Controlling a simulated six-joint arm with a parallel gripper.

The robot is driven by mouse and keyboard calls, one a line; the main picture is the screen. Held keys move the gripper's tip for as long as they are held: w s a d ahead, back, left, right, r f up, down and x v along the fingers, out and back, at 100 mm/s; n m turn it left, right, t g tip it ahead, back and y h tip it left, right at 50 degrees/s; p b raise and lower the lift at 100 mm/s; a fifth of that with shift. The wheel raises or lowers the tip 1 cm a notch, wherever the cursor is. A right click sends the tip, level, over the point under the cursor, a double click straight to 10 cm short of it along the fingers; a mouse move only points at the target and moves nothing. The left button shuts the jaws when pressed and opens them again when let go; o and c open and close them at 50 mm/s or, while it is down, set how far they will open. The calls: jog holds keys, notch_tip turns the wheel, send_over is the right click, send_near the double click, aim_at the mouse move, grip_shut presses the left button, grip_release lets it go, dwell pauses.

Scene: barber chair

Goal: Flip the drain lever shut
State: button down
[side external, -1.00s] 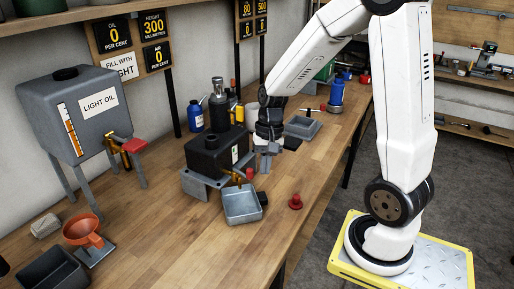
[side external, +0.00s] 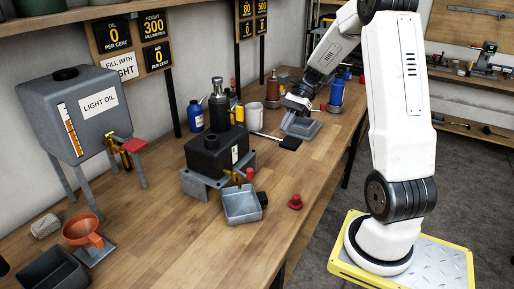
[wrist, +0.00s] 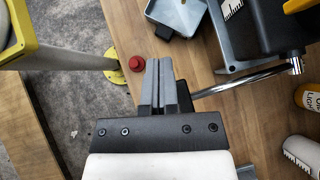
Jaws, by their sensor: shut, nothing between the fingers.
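A black tank (side external: 209,152) sits on a grey stand on the bench. At its front right is a small brass tap (side external: 237,177) with a red-ended lever (side external: 250,173), above a grey drain pan (side external: 241,207). The lever looks upright, but it is too small to read its setting exactly. The tank (wrist: 262,30) and pan (wrist: 180,12) also show in the wrist view; I cannot make out the lever there. My gripper (wrist: 161,62) is shut and empty, behind and right of the tank in the side view, apart from the lever.
A metal rod (wrist: 245,82) with a black handle (side external: 291,143) lies near my fingers. A red knob (side external: 296,203) sits near the bench edge. A grey oil tank (side external: 72,110) stands left.

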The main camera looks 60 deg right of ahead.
jog(key=shift+a, duration=0.1)
dwell(0.3)
jog(key=a+r+x, duration=0.2)
jog(key=x, duration=1)
jog(key=shift+w+a+f, duration=0.2)
jog(key=shift+w+f, duration=0.1)
